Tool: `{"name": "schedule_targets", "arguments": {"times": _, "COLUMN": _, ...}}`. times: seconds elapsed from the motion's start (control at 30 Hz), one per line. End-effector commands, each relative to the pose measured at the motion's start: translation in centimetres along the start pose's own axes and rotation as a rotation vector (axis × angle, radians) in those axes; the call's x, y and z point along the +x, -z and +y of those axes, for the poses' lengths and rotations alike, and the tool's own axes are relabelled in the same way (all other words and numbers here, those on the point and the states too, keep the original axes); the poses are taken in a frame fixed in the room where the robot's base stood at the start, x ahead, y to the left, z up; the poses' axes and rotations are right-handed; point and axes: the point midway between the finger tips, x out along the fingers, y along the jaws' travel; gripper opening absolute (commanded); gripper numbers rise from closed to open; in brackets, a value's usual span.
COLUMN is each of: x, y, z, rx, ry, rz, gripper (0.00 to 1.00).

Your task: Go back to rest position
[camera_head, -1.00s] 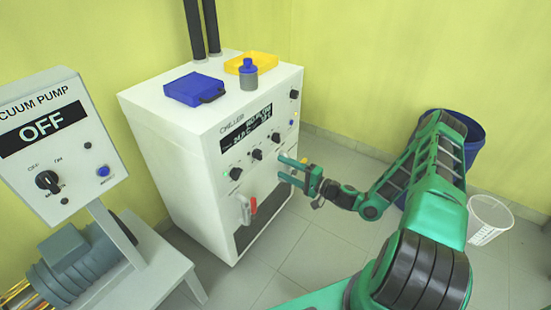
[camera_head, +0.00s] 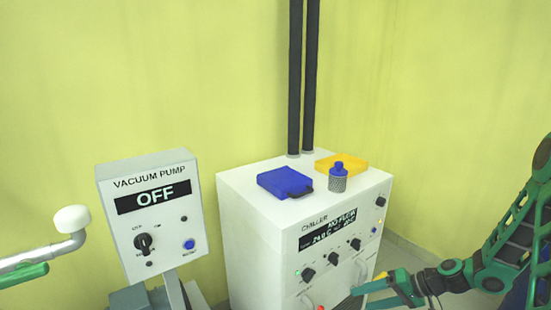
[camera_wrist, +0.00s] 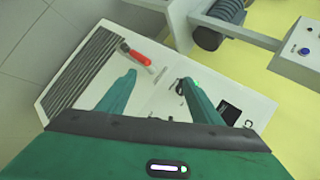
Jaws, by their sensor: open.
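My gripper (camera_head: 388,290) is green and shows at the lower right of the head view, in front of the lower front of the white chiller (camera_head: 246,228). In the wrist view its two green fingers (camera_wrist: 160,95) are spread apart with nothing between them. Beyond them are the chiller front (camera_wrist: 157,90), a red-handled valve (camera_wrist: 136,53) and a dark vent grille (camera_wrist: 86,66). In the head view my arm reaches in from the right edge. Whether the fingers touch the chiller is not clear.
A blue case (camera_head: 284,182), a grey bottle with blue cap (camera_head: 338,178) and a yellow tray (camera_head: 350,163) sit on the chiller. The vacuum pump panel (camera_head: 152,215) reads OFF at left. A pipe with a white knob (camera_head: 72,219) enters at far left.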

Motion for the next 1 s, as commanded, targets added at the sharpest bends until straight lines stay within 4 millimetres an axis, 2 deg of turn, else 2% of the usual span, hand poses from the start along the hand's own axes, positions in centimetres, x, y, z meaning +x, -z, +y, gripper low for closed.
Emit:
{"name": "schedule_targets", "arguments": {"times": 0.47, "x": -11.4, "y": -4.8, "z": -1.8, "rx": -0.032, "ry": -0.437, "rz": -0.17, "gripper": 0.59}}
{"name": "schedule_targets", "arguments": {"times": 0.77, "x": -19.6, "y": -8.6, "z": -4.3, "rx": 0.033, "ry": -0.666, "rz": -0.175, "gripper": 0.59}}
{"name": "schedule_targets", "arguments": {"times": 1.0, "x": -25.5, "y": -12.8, "z": -6.8, "rx": 0.124, "ry": -0.801, "rz": -0.134, "gripper": 0.59}}
